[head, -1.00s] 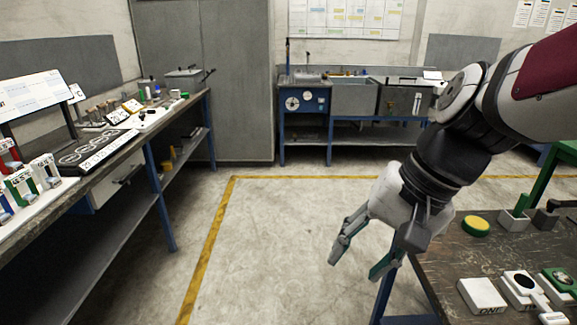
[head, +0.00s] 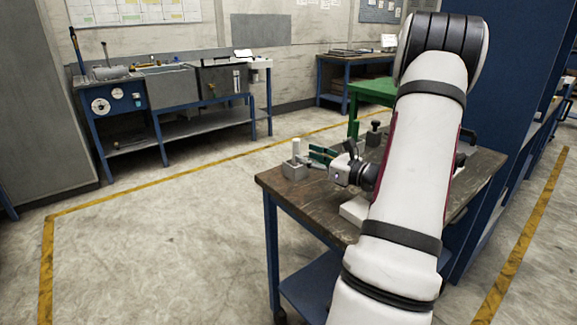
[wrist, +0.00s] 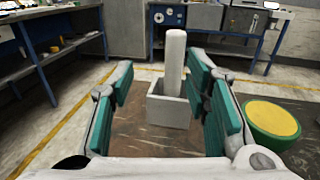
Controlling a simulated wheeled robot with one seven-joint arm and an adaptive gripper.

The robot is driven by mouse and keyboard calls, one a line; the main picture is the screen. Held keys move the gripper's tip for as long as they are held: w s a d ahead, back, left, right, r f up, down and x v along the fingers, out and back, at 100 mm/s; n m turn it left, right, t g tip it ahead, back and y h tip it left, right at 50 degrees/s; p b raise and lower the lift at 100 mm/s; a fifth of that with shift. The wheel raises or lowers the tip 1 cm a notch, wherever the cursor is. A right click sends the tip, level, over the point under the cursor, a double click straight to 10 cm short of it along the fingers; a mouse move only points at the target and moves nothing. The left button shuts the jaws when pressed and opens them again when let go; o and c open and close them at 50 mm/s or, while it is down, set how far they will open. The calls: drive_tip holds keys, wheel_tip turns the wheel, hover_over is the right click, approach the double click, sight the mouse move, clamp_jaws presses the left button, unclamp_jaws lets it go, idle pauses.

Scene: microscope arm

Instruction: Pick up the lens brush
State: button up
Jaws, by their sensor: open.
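What looks like the lens brush, a pale rounded upright rod (wrist: 175,62), stands in a small grey square holder (wrist: 168,112) on the dark workbench. In the head view the rod (head: 296,147) rises from the holder (head: 293,171) at the bench's far left corner. My gripper (wrist: 163,80) is open and empty, with green pads on both sides of the rod in the wrist picture. The rod appears just beyond the fingertips, nearer the right pads. In the head view my gripper (head: 319,155) is level above the bench, pointing left at the rod. The brush's lower end is hidden in the holder.
A round yellow-and-green item (wrist: 270,120) lies right of the holder in the wrist view. A white block (head: 353,209) is partly hidden by my arm. A dark knobbed item (head: 375,134) stands behind my gripper. Floor left of the workbench (head: 268,181) is clear.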

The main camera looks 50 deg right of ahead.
sight(299, 149)
drive_tip(key=shift+s+d+f, duration=0.1)
drive_tip(key=shift+d+f, duration=0.15)
drive_tip(key=shift+d, duration=0.3)
drive_tip(key=shift+w+d+m+h, duration=0.1)
drive_tip(key=shift+w+m+h, duration=0.2)
drive_tip(key=shift+w, duration=0.05)
drive_tip(key=shift+w+d+r+b, duration=0.1)
drive_tip(key=shift+w+d+b, duration=0.05)
drive_tip(key=shift+w, duration=0.9)
drive_tip(key=shift+w+d+r+b, duration=0.1)
drive_tip(key=shift+w+d, duration=0.05)
drive_tip(key=shift+w, duration=0.9)
drive_tip(key=shift+w+d+b, duration=0.15)
drive_tip(key=shift+w, duration=0.9)
clamp_jaws()
